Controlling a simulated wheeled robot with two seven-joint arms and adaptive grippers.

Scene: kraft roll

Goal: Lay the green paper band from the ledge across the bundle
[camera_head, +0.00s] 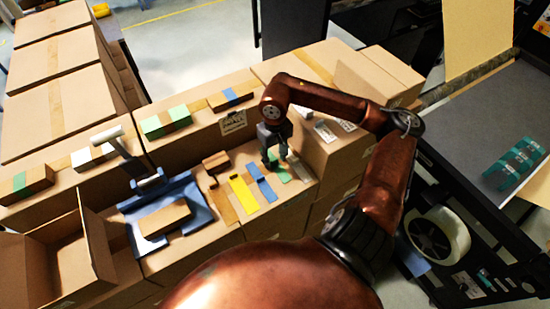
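The green paper band (283,174) lies flat on the cardboard ledge (236,168), at the right of a row of coloured bands. My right gripper (276,163) points down over the far end of the green band. Its two fingers look apart, with green showing between and below them; I cannot tell whether they touch it. The bundle (165,218), a flat brown kraft block, rests in a blue cradle (196,213) left of the ledge. No band shows across it. My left gripper is not in view.
Yellow (243,195) and blue (262,184) bands lie left of the green one. An upright handle (112,138) stands at the cradle's back. Banded bundles (166,121) line the boxes behind. An open carton (62,262) is at left.

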